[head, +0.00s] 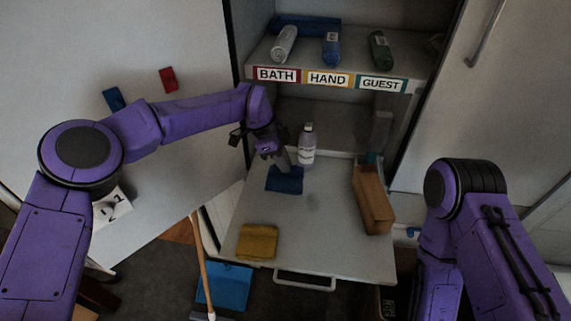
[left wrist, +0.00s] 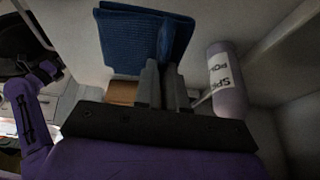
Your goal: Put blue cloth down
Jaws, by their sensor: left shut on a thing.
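I cannot tell whether the cloth's underside touches the shelf. The right arm (head: 470,215) is at the right; its gripper is not visible.
A white bottle (head: 307,147) stands close behind the cloth, also in the left wrist view (left wrist: 226,85). A yellow cloth (head: 257,241) lies at the shelf's front left, a brown open box (head: 372,198) at its right. Rolled towels lie above the labels (head: 328,79). The shelf's front middle is clear.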

